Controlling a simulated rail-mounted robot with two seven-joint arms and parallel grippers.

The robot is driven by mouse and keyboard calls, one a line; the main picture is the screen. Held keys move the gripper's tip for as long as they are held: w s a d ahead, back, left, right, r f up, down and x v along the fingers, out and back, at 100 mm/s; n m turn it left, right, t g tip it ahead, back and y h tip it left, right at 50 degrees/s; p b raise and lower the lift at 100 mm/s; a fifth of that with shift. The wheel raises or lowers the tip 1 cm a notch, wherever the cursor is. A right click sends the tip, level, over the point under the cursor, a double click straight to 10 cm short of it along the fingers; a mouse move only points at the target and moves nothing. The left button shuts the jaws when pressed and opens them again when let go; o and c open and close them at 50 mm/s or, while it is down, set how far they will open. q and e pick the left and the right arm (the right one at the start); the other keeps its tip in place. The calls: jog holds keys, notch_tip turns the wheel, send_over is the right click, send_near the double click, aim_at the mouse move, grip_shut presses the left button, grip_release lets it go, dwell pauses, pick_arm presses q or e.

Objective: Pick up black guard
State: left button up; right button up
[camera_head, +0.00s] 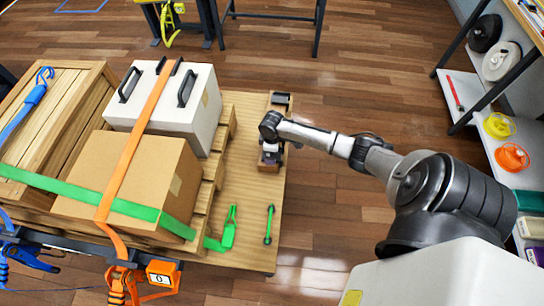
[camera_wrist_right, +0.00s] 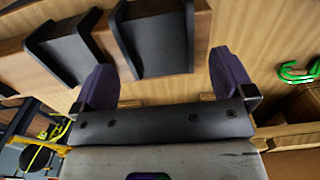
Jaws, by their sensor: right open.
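Two black guards rest side by side on a wooden block in the right wrist view: one (camera_wrist_right: 155,35) in the upper middle, the other (camera_wrist_right: 62,50) to its left. Each is a dark angled piece. My right gripper (camera_wrist_right: 164,76) is open, its purple fingers on either side of the near end of the middle guard; I cannot tell whether they touch it. In the head view a dark guard (camera_head: 280,99) shows just beyond my right gripper (camera_head: 270,150), which hides much of the block. My left gripper is not in view.
The wooden platform (camera_head: 250,190) carries a cardboard box (camera_head: 150,170), a white case (camera_head: 205,110) and a wooden crate, with orange and green straps across them. Green tools (camera_head: 268,225) lie near its edge. A shelf with strap rolls (camera_head: 512,157) stands at right.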

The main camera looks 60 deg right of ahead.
jog(key=shift+f, duration=0.7)
jog(key=c, duration=0.6)
jog(key=shift+r, duration=0.1)
jog(key=c, duration=0.3)
jog(key=shift+s+r, duration=0.1)
jog(key=shift+c, duration=0.2)
jog(key=shift+s+a+r, duration=0.1)
jog(key=shift+a+r, duration=0.05)
jog(key=shift+r, duration=0.05)
jog(key=s+a+r+p, duration=0.6)
jog(key=s+a+r, duration=0.1)
jog(key=a, duration=0.3)
jog(key=shift+s+a+r, duration=0.15)
jog(key=shift+s+a, duration=0.25)
jog(key=shift+s, duration=0.2)
